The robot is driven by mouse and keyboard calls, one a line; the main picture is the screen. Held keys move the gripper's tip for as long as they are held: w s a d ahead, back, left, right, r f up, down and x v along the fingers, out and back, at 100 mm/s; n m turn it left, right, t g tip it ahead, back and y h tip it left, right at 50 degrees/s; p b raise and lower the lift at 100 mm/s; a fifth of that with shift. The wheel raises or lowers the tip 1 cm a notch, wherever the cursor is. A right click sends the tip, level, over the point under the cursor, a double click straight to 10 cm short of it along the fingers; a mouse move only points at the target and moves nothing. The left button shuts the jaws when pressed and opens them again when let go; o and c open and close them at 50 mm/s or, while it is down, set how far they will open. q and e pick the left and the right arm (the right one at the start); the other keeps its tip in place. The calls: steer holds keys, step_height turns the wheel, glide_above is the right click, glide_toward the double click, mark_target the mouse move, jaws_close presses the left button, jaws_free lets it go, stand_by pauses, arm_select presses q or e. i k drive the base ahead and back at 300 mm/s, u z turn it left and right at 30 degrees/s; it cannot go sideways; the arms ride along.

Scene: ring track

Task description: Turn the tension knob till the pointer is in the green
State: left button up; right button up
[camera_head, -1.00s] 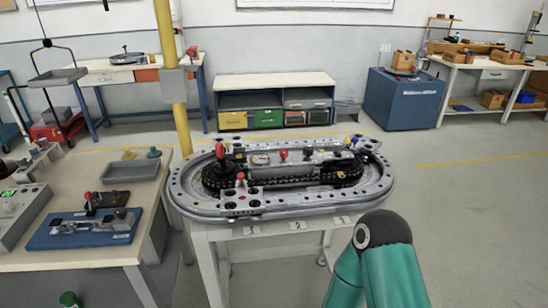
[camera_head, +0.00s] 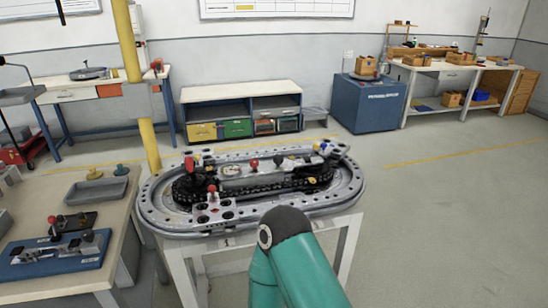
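The ring track (camera_head: 335,205) is a grey oval with a dark chain inside, on a white-legged stand in the middle of the view. Several red-topped knobs stand on it: one at the left end (camera_head: 189,164), one at the front (camera_head: 211,189) and one near the middle (camera_head: 254,163). I cannot tell which is the tension knob. A small pale dial (camera_head: 232,170) sits left of the middle red knob; its pointer and any green zone are too small to read. A teal arm link of mine rises in front of the stand. Neither gripper shows.
A bench at the left holds a blue fixture (camera_head: 60,259) and a grey tray (camera_head: 90,190). A yellow post (camera_head: 148,145) stands behind the track's left end. A low cabinet (camera_head: 240,92) and a blue box (camera_head: 368,104) stand behind. The floor at right is clear.

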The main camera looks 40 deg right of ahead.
mark_target(279, 159)
steer(key=z, duration=0.1)
steer(key=k, duration=1.1)
steer(key=z, duration=0.45)
steer(key=i, duration=0.9)
steer(key=z, duration=0.05)
